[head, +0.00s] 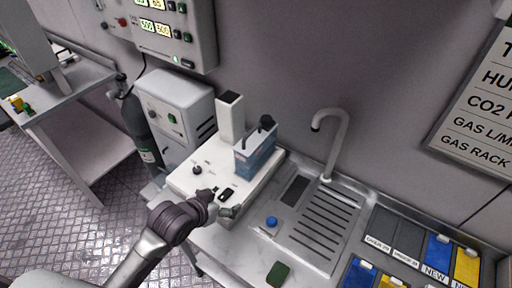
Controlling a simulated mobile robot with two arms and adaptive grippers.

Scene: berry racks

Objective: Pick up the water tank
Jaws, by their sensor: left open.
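The water tank (256,155) is a bluish box with black fittings on its top. It stands upright on a white machine (262,185), beside a taller white block (230,117). My left gripper (226,200) is at the machine's front edge, in front of and below the tank. It is open, apart from the tank, with nothing visible between its fingers. My right gripper is not in view.
A sink with a drain grille (318,232) and a grey tap (332,140) lies right of the machine. A blue-capped item (271,221) and a dark green object (278,273) are on the counter. Blue and yellow bins (437,254) stand at right. A gas cylinder (138,130) stands left.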

